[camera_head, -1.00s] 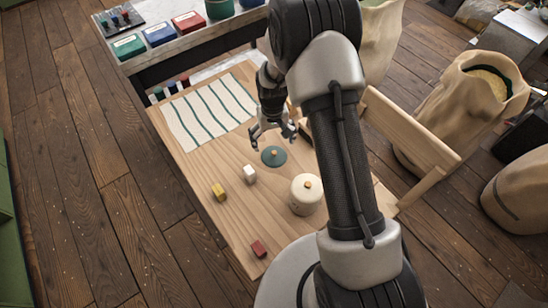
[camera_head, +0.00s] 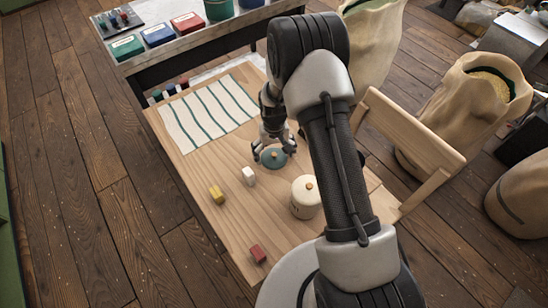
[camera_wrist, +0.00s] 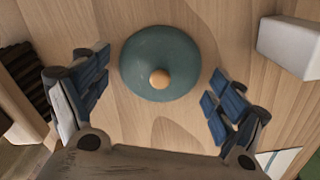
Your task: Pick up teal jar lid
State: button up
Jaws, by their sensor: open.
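The teal jar lid (camera_head: 274,158) is a round disc with a small orange-tan knob, lying on the wooden table. In the wrist view the lid (camera_wrist: 160,64) is near the top middle, with its knob facing the camera. My gripper (camera_head: 270,156) is just over the lid in the head view and partly covers it. In the wrist view my gripper (camera_wrist: 156,92) is open, with one blue-padded finger on each side. The lid lies between and a little ahead of the fingers, and nothing is held.
A cream jar (camera_head: 306,197) with a knobbed lid stands right of the teal lid. A white block (camera_head: 249,176), a yellow block (camera_head: 217,194) and a red block (camera_head: 258,253) lie on the table (camera_head: 225,225). A striped cloth (camera_head: 208,112) covers its far part.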

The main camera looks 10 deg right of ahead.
jog(key=shift+s, duration=0.15)
jog(key=c, duration=1.4)
